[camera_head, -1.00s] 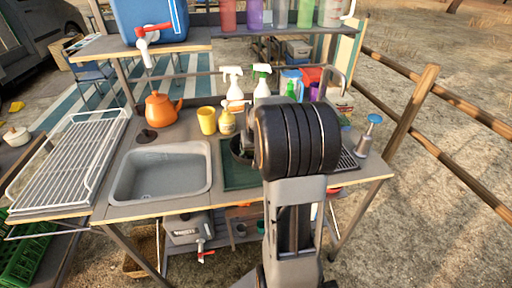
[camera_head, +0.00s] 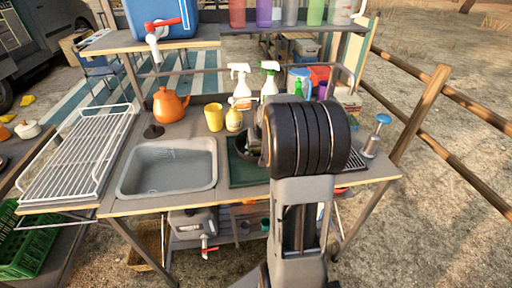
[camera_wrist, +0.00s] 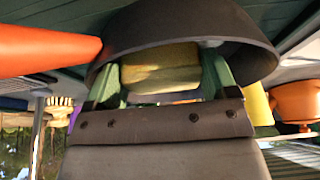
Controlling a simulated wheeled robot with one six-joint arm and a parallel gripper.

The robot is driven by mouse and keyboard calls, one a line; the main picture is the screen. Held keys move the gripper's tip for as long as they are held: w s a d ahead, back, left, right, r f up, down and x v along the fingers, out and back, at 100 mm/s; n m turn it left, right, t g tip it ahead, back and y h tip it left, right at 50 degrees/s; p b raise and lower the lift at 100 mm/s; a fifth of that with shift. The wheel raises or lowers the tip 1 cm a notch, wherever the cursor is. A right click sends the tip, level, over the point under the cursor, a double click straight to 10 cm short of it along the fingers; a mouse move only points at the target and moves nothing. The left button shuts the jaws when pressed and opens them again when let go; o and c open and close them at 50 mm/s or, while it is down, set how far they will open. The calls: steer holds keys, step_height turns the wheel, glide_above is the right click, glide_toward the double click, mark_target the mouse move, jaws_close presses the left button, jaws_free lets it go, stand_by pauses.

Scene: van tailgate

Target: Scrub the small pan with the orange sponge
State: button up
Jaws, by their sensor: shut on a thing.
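The small dark pan (camera_head: 247,153) sits on the green mat (camera_head: 243,175) right of the sink, partly hidden behind my arm in the head view. In the wrist view the dark pan (camera_wrist: 180,20) fills the top, with its bowl around my fingertips. My gripper (camera_wrist: 162,72) is shut on the sponge (camera_wrist: 160,60), which looks yellow with an orange strip along one edge. The sponge is inside the pan's rim; I cannot tell how firmly it touches the pan. An orange tapered shape (camera_wrist: 45,48) meets the pan's rim at the left, perhaps its handle.
The sink (camera_head: 168,168) and white dish rack (camera_head: 82,160) lie left. A blue-topped grey canister (camera_head: 375,138) stands at the right end.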

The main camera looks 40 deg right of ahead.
steer(key=shift+d, duration=0.35)
steer(key=shift+r, duration=0.15)
steer(key=shift+r+p, duration=0.2)
steer(key=shift+p, duration=0.1)
steer(key=shift+r+p, duration=1.9)
steer(key=shift+r, duration=0.75)
steer(key=shift+r, duration=0.15)
steer(key=shift+r+p, duration=1.1)
steer(key=shift+r, duration=0.3)
steer(key=shift+a+f, duration=0.1)
